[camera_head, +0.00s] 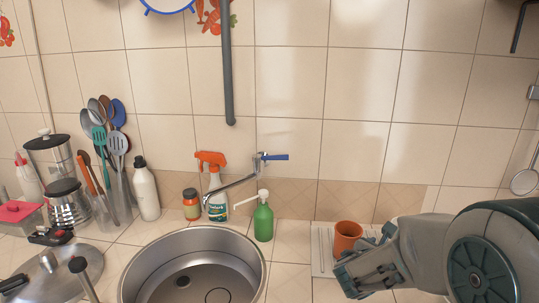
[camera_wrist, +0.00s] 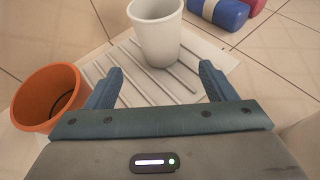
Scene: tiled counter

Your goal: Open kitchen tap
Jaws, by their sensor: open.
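The kitchen tap (camera_head: 256,168) is fixed to the tiled wall above the sink's right side. Its spout slants down to the left, and its blue lever handle (camera_head: 275,157) points right, roughly level. My gripper (camera_head: 350,277) is low at the right, beside the orange cup and well away from the tap. In the wrist view my gripper (camera_wrist: 160,78) has its two blue fingers spread apart with nothing held between them. The tap does not show in the wrist view.
A green soap bottle (camera_head: 264,221) stands below the tap, with an orange-topped spray bottle (camera_head: 216,190) to its left. The steel sink (camera_head: 258,258) is in front. An orange cup (camera_wrist: 22,108) and a white cup (camera_wrist: 157,35) are close to my gripper. Bare wall lies right of the handle.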

